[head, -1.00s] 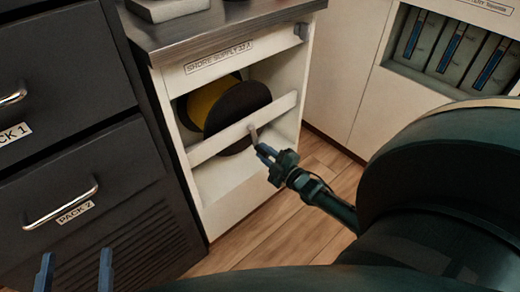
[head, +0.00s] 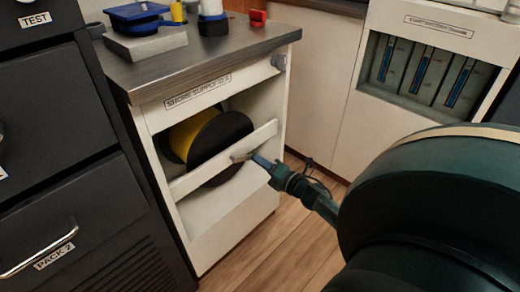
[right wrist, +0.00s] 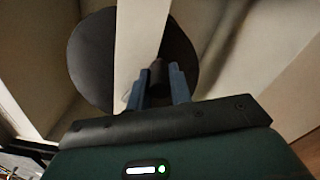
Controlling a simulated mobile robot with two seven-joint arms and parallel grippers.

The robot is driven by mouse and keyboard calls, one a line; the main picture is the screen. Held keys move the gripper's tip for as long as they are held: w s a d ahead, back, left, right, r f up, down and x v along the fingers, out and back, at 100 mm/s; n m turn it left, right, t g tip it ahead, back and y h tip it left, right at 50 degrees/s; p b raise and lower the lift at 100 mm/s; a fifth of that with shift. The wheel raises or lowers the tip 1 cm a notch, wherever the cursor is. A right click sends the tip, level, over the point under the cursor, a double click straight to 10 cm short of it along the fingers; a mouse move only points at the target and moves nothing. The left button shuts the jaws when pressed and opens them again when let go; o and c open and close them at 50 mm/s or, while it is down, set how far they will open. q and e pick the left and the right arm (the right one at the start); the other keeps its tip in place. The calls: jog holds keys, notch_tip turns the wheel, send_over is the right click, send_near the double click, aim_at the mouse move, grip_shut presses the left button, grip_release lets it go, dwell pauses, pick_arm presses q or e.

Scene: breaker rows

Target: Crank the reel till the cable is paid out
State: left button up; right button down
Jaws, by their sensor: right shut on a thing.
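The cable reel sits in an open-fronted white cabinet in the head view. Yellow cable (head: 183,138) is wound behind its dark round flange (head: 222,135); the flange also shows in the right wrist view (right wrist: 90,62). A pale bar (head: 205,172) crosses in front of the reel. A small crank (head: 239,157) sits at the front of this bar. My right gripper (head: 262,162) is shut on the crank's handle, whose dark grip (right wrist: 156,74) shows between the two fingers in the right wrist view. My left gripper is not in view.
Dark drawers (head: 50,215) stand at left. A white unit with blue-striped modules (head: 420,68) stands at right. Wooden floor is clear in front.

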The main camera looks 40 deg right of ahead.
jog(key=shift+d+r+n, duration=0.2)
jog(key=shift+r+n, duration=0.35)
jog(key=shift+n, duration=0.25)
jog(key=shift+d+r+n, duration=0.15)
jog(key=shift+r+n, duration=0.35)
jog(key=shift+n, duration=0.3)
jog(key=c, duration=1.3)
grip_release()
jog(key=shift+o, duration=0.2)
jog(key=s+d+p, duration=0.1)
jog(key=s+p, duration=0.1)
jog(key=s, duration=1.1)
jog(key=shift+p, duration=0.4)
